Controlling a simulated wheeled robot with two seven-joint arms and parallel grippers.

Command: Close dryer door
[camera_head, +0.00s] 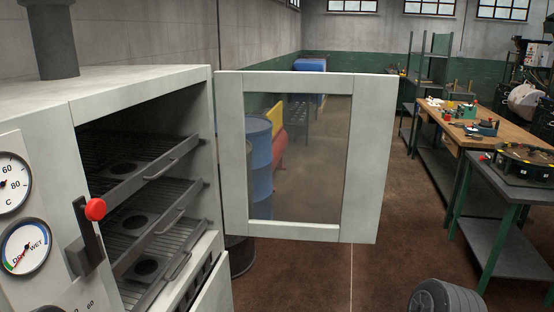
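The dryer (120,77) stands at the left, a pale cabinet with its front opening uncovered. Its door (370,150), a pale frame around a see-through window (310,165), stands swung wide open to the right of the opening. Inside the dryer are several dark slatted trays, the upper one (130,165) showing most clearly. A lever with a red knob (95,209) is on the dryer's front at the left. Below the opening, a lower pale panel (213,292) is partly in view. Neither of my grippers is in view.
A grey ribbed round part (447,298) shows at the bottom right; I cannot tell what it is. A wooden workbench (500,140) and a green-legged metal table (515,190) stand at the right. Blue barrels (261,155) stand behind the door.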

